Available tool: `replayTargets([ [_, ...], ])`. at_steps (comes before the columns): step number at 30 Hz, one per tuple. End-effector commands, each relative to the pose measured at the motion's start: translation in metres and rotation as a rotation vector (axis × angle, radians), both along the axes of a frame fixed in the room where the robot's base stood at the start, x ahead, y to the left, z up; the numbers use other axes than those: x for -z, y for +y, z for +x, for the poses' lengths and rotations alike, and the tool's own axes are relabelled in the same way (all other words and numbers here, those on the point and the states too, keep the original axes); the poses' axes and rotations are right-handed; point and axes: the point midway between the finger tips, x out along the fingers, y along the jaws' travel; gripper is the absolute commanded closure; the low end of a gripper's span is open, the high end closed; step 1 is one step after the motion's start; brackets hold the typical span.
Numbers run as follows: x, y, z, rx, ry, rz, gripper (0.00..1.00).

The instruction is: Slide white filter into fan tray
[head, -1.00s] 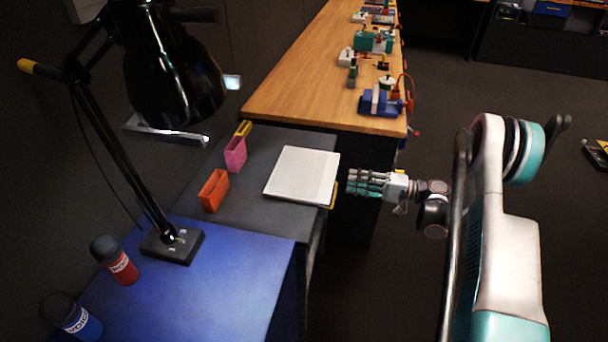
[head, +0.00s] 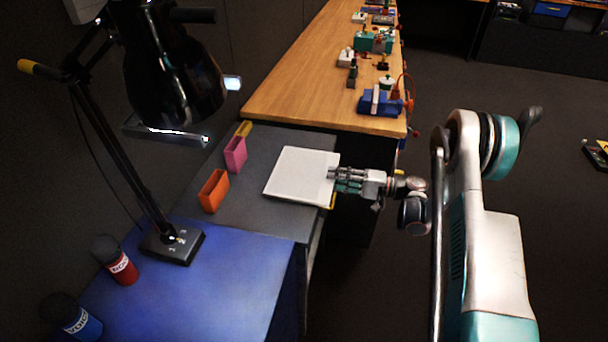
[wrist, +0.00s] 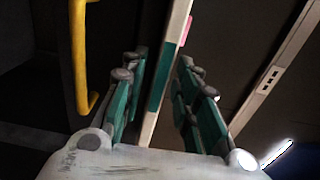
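A flat white square panel (head: 296,174), which I take for the white filter, lies on the dark grey bench top. My gripper (head: 332,180) is at its right edge in the head view, with the fingertips overlapping that edge. In the wrist view a thin white strip with a teal section (wrist: 160,75), apparently the panel's edge, runs between the two finger sets. My gripper (wrist: 160,92) is open there, with gaps visible on both sides of the strip. I cannot make out a separate fan tray.
A yellow handle (wrist: 82,55) is left of the fingers in the wrist view. Orange (head: 214,191) and pink (head: 235,155) holders stand left of the panel. A black lamp (head: 172,75) hangs over the left side. A wooden bench (head: 300,85) with devices extends behind.

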Motion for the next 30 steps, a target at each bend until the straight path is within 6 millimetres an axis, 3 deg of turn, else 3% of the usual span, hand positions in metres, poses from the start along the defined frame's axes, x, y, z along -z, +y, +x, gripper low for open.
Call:
replayTargets([
  [1, 0.0, 0.0, 0.0, 0.0, 0.0, 0.0, 0.89],
  [3, 0.0, 0.0, 0.0, 0.0, 0.0, 0.0, 1.0],
  [17, -0.001, 0.0, 0.0, 0.0, 0.0, 0.0, 1.0],
  [30, -0.019, 0.0, 0.0, 0.0, 0.0, 0.0, 1.0],
])
